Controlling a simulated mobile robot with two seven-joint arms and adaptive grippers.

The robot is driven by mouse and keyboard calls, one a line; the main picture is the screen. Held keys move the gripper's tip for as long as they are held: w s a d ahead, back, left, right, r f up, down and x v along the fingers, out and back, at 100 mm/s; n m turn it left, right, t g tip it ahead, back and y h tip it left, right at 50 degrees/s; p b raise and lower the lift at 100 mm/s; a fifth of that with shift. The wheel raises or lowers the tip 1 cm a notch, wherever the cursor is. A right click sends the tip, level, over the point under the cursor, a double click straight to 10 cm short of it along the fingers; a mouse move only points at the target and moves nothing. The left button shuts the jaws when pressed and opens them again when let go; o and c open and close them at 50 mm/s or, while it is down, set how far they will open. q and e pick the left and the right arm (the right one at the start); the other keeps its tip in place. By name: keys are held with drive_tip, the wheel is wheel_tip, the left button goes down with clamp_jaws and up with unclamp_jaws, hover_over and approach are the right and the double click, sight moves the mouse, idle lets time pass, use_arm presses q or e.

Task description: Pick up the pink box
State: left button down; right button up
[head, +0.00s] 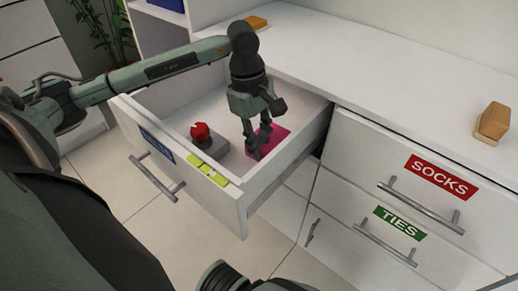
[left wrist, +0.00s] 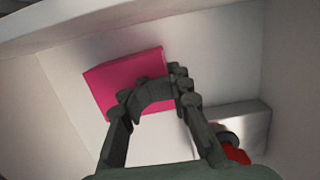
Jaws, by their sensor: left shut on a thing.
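The pink box (head: 279,134) lies inside the open drawer (head: 236,204), near its right wall. My left gripper (head: 257,150) reaches down into the drawer from above and is shut on the pink box, with its fingers covering part of it. In the left wrist view the pink box (left wrist: 120,78) shows beyond the fingers (left wrist: 156,95), at the box's near edge. Whether the box is lifted off the drawer floor I cannot tell.
A grey block with a red knob (head: 200,132) stands in the drawer left of the gripper. Closed drawers labelled SOCKS (head: 441,177) and TIES (head: 400,223) are at the right. A wooden block (head: 493,121) rests on the counter.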

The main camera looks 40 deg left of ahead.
use_arm(q)
drive_tip(key=shift+s+f, duration=0.15)
drive_tip(key=shift+f, duration=0.05)
wheel_tip(320, 180, up, 10)
drive_tip(key=shift+r, duration=0.1)
drive_tip(key=shift+c, duration=2.3)
unclamp_jaws()
